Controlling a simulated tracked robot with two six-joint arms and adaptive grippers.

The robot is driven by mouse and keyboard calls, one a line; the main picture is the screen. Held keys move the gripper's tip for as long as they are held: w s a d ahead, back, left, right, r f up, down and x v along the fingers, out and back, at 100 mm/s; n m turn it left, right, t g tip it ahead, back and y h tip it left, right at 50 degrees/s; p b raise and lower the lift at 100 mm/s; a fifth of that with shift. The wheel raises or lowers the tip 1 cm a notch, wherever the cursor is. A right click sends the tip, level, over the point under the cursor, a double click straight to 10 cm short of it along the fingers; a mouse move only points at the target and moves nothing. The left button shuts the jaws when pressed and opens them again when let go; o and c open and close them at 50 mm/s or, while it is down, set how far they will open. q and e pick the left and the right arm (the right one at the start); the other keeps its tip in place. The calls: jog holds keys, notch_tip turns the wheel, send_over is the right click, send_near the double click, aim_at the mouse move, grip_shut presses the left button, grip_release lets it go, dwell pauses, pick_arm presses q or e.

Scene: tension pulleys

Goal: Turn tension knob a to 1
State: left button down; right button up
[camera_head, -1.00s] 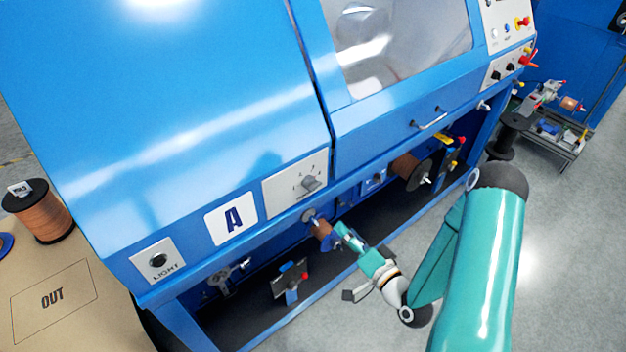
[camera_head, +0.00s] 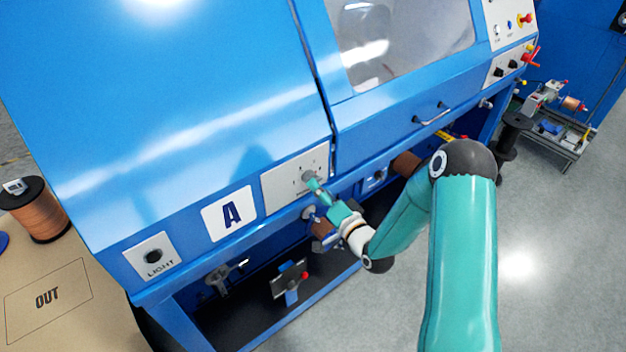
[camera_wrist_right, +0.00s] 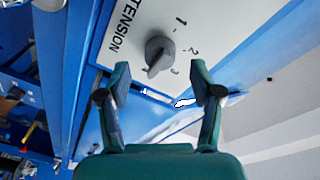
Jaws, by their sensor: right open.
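The tension knob (camera_head: 308,175) is a grey knob on a pale panel (camera_head: 278,190) beside the letter A sign. My right gripper (camera_head: 317,188) is at the panel, just in front of the knob. In the wrist view the open fingers (camera_wrist_right: 159,72) stand apart with the knob beyond the gap between them. My left gripper is out of view.
The light switch (camera_head: 153,256) is at the left on the blue machine.

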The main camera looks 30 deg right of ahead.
jog(key=shift+w+p, duration=0.4)
jog(key=shift+w, duration=1.4)
